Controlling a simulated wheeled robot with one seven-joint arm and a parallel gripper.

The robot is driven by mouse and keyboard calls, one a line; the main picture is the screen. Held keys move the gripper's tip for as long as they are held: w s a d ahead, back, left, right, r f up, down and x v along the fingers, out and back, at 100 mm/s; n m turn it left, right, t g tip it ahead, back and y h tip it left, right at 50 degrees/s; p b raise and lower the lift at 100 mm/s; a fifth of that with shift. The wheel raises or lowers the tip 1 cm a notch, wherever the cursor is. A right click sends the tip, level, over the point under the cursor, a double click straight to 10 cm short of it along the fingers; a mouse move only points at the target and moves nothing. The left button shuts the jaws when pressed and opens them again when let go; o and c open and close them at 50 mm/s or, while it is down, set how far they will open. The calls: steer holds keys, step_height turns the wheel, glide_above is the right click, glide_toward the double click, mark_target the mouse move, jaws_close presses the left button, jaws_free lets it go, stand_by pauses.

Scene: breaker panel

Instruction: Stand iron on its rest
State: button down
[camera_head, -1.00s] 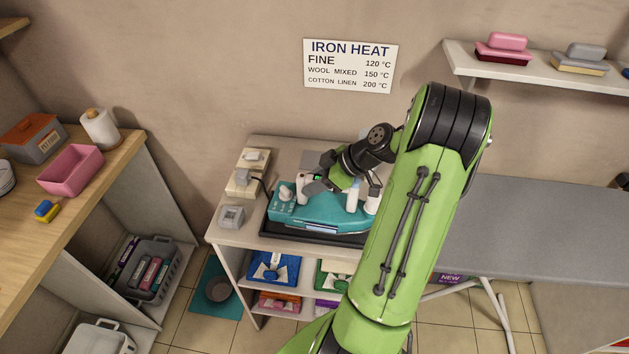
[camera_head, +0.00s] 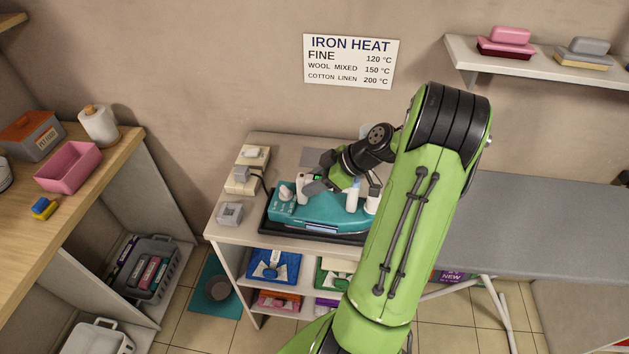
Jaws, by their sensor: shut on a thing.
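A teal iron (camera_head: 323,217) with white upright parts lies low over a flat black tray-like rest (camera_head: 268,225) on the white stand. I cannot tell whether its underside touches the black surface. My gripper (camera_head: 318,187) comes down from the right and is shut on the iron, around its upper part between the white uprights. The jaws are small in the view and partly hidden by my green wrist. My forearm hides the right end of the iron and of the black rest.
A socket strip (camera_head: 240,182) with plugs and a small grey box (camera_head: 230,213) sit left of the iron. A grey ironing board (camera_head: 540,225) stands at right. A wooden counter (camera_head: 75,195) stands at left. A heat sign (camera_head: 350,62) hangs behind.

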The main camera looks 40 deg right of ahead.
steer(key=c, duration=0.7)
jaws_free()
steer(key=shift+o, duration=0.3)
steer(key=shift+f, duration=0.1)
steer(key=shift+f, duration=0.1)
steer(key=p+v, duration=0.3)
steer(key=v, duration=1.3)
steer(key=shift+w+a, duration=0.1)
